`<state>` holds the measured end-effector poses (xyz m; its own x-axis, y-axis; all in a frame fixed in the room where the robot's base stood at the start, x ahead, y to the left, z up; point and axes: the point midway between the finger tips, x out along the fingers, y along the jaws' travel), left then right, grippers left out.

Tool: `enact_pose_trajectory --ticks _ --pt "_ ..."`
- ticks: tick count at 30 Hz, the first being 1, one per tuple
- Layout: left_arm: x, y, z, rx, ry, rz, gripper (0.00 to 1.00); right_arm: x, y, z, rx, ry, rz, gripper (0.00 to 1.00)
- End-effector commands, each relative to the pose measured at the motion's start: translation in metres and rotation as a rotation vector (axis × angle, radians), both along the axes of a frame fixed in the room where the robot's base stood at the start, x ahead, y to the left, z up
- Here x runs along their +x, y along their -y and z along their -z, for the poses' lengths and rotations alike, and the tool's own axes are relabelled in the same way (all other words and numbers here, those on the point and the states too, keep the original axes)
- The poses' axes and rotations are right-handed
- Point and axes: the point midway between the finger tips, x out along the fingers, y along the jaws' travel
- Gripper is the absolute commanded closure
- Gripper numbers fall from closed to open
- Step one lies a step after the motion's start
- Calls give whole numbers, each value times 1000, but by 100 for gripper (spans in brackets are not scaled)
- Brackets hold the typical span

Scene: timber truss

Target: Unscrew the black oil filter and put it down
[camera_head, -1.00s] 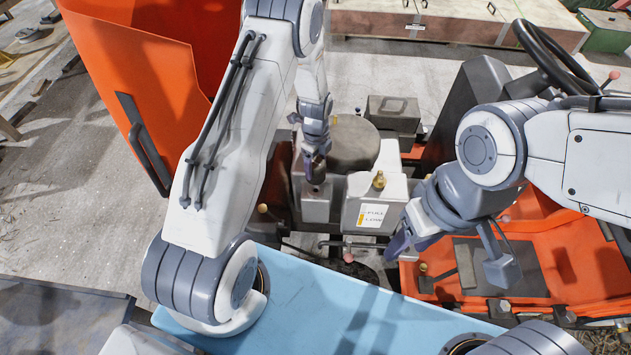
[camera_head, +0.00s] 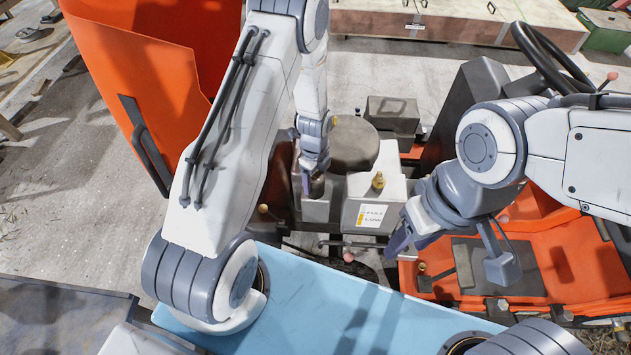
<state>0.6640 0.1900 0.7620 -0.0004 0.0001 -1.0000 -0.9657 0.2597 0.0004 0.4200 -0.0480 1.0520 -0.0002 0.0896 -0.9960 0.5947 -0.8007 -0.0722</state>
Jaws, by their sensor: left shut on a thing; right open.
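The black oil filter (camera_head: 315,187) is a small dark cylinder at the top of a grey housing (camera_head: 318,211) in the middle of the engine area. My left gripper (camera_head: 311,180) reaches down from above and is shut on the filter. The fingers cover much of it, and I cannot tell whether its base still touches the housing. My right gripper (camera_head: 399,242) is open and empty, to the right of the white tank and apart from the filter.
A white tank (camera_head: 367,204) with a brass cap stands right of the filter, and a round grey-brown canister (camera_head: 354,145) behind it. A raised orange hood (camera_head: 140,75) is at the left. A light blue surface (camera_head: 330,305) lies in front, with bare room in its middle.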

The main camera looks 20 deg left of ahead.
Motion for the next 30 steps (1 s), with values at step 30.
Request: enact_pose_trajectory --ticks 30 --pt "-49 14 0 0 0 2 100 0 0 -7 0 0 0 50"
